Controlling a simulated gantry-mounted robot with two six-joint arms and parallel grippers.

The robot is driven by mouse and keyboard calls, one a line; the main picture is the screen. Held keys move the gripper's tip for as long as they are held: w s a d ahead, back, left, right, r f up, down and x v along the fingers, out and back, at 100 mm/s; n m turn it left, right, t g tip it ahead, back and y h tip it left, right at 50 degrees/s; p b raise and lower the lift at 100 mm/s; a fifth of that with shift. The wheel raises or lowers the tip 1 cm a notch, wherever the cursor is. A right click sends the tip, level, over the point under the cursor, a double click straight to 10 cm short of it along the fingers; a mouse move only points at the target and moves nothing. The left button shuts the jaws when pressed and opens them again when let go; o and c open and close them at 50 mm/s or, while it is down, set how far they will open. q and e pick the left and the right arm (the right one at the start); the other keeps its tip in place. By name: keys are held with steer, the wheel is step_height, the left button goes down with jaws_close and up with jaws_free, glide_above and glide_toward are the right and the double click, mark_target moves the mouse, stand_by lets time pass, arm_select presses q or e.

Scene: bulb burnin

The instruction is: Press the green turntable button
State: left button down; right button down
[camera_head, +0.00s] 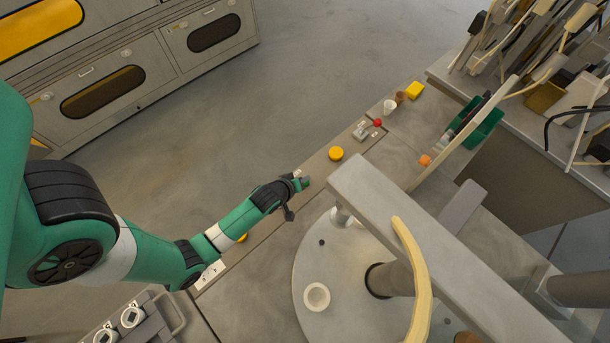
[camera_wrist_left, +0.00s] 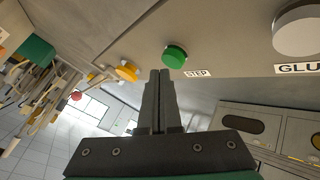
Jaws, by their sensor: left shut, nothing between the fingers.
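The green button (camera_head: 305,182) sits on the panel edge beside the turntable (camera_head: 310,255), just past the tip of my left gripper (camera_head: 290,181) in the head view. In the left wrist view the green button (camera_wrist_left: 175,56) is a round cap next to a label reading STEP (camera_wrist_left: 197,73). My left gripper's fingers (camera_wrist_left: 160,73) are shut and empty, with their tips just below and left of the button in that picture. Whether they touch it I cannot tell. My right gripper is not in view.
A yellow button (camera_head: 336,153) and a red button (camera_head: 377,123) lie farther along the panel. A grey beam (camera_head: 400,230) and a curved yellow piece (camera_head: 418,275) stand over the turntable. A white cup-like socket (camera_head: 316,296) sits on the disc. Open floor lies beyond the panel.

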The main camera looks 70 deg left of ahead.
arm_select(q)
steer(key=shift+r, duration=0.15)
step_height(320, 180, up, 5)
steer(key=p, duration=0.5)
steer(key=shift+r, duration=0.1)
stand_by(0.8)
